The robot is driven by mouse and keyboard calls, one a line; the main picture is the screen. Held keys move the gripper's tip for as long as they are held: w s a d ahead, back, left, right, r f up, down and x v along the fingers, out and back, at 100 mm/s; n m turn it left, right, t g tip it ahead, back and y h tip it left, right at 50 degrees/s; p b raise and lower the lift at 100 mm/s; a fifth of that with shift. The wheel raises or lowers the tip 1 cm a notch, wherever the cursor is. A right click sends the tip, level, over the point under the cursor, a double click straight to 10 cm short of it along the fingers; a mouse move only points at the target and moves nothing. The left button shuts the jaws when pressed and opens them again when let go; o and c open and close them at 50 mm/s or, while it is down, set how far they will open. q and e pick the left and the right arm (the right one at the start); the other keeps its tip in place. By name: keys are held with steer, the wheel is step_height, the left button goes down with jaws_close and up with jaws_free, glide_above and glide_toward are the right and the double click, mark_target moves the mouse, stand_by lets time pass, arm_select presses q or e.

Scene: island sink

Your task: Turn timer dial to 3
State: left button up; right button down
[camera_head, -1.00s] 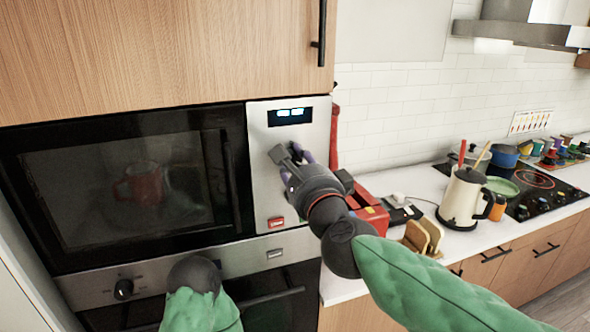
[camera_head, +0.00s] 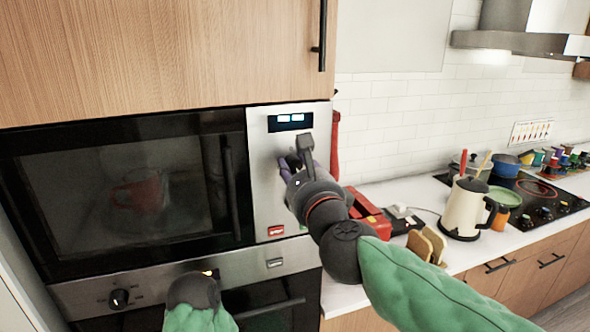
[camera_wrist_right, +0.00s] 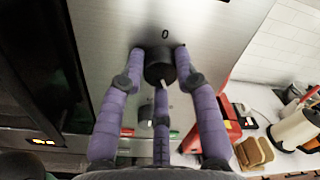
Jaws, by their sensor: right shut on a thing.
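The black timer dial (camera_wrist_right: 160,66) is on the silver panel (camera_head: 262,203) right of the microwave door, with a "0" printed above it. In the right wrist view its light mark shows at its lower edge. My right gripper (camera_head: 296,166) is shut on the dial, purple fingers at its left and right sides and a third below. In the head view the gripper hides the dial. A lit display (camera_head: 290,121) is above; its digits are too small to read. Of my left arm only a dark joint and green sleeve show; its gripper is hidden.
The microwave (camera_head: 130,190) with a red mug (camera_head: 140,190) behind its glass is at left, above an oven with a black knob (camera_head: 118,298). A red toaster (camera_head: 370,212), toast slices (camera_head: 427,245) and a cream kettle (camera_head: 465,205) stand on the right counter.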

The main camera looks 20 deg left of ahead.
steer(key=shift+w+d+f, duration=0.1)
steer(key=c, duration=0.9)
jaws_free()
steer(key=shift+w+d, duration=0.1)
steer(key=shift+s, duration=0.2)
steer(key=v, duration=1.1)
steer(key=shift+s+d, duration=0.2)
steer(key=shift+s, duration=0.15)
steer(key=shift+f, duration=0.1)
